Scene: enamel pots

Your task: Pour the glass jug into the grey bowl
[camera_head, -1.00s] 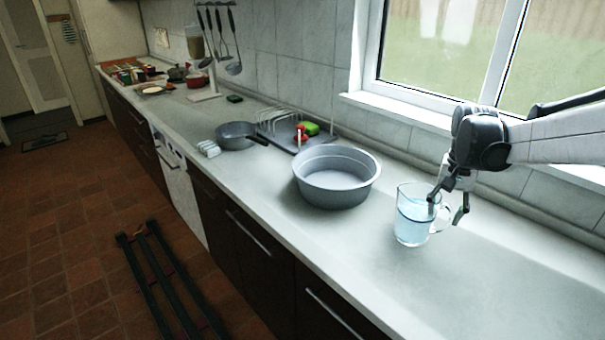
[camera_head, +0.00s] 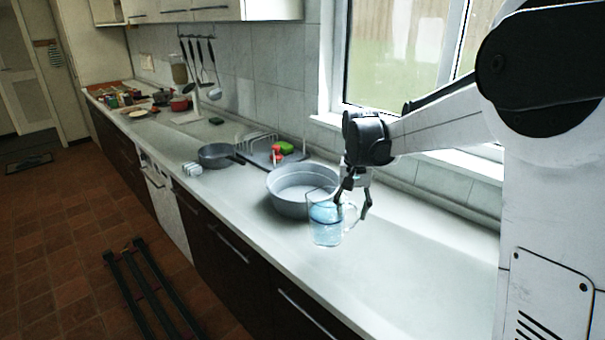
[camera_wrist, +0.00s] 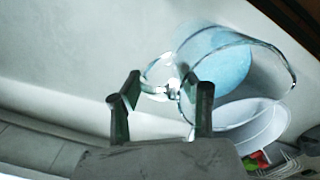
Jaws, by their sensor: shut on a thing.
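The glass jug (camera_head: 326,226) holds blue liquid and stands about upright at the right of the grey bowl (camera_head: 284,207), overlapping the bowl's near right side in the head view. My gripper (camera_head: 353,202) is shut on the jug's handle, on the side away from the bowl. In the wrist view, the jug (camera_wrist: 222,68) shows its round rim and blue liquid, with the handle between the fingers of my gripper (camera_wrist: 163,88). The bowl (camera_wrist: 262,133) shows partly through and behind the jug's glass. I cannot tell how far the jug's base is above the counter.
A dark grey pan (camera_head: 214,156) and a dish rack (camera_head: 262,150) with red and green things stand beyond the bowl. The window (camera_head: 400,60) and tiled wall run along the counter's back. The counter (camera_head: 390,270) nearer me is clear.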

